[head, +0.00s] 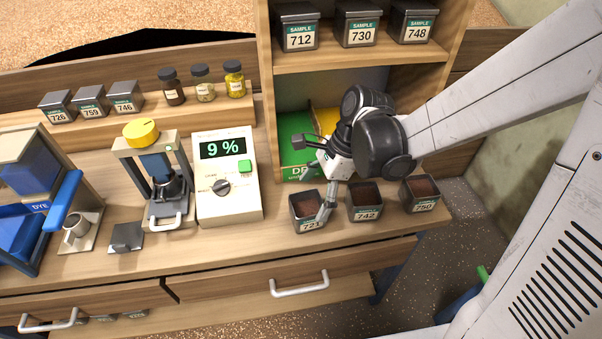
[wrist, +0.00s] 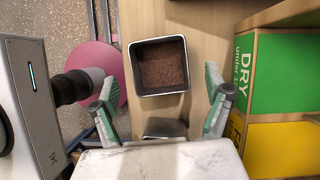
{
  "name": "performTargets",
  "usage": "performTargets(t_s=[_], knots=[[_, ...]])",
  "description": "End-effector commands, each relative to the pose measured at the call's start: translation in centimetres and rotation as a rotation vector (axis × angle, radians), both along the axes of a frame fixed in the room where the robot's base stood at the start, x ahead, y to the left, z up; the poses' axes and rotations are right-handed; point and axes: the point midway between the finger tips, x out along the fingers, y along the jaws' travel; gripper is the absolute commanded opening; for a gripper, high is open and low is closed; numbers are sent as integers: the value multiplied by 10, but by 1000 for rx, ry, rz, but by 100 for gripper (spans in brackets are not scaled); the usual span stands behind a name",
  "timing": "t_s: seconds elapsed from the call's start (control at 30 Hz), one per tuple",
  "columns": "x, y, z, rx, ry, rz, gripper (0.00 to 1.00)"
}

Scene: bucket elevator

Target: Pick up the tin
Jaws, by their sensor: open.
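Three open tins of brown material stand in a row near the counter's front right: tin 721 (head: 309,224), tin 742 (head: 367,214) and tin 750 (head: 424,207). My gripper (head: 313,174) is open and empty above the row, close to tin 721, one finger toward the front and one toward the shelf. In the wrist view a square dark tin (wrist: 159,94) with brown contents, seemingly 721, lies between and a little past the spread fingertips (wrist: 160,94), with visible gaps on both sides. A second tin (wrist: 165,127) shows partly, cut off by my gripper body.
A green DRY bin (wrist: 268,80) and a yellow bin (wrist: 283,148) stand in the shelf just behind the tins. A meter reading 9 % (head: 228,190) stands left of the row. Closed sample tins (head: 361,27) sit on the upper shelf.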

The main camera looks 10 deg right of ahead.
Motion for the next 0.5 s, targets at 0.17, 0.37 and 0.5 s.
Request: performTargets(t_s=[0.17,0.37,0.5], knots=[[-1,5,-11,0,0,0,83],[-2,16,-28,0,-1,3,83],[-3,25,-46,0,-1,1,83]])
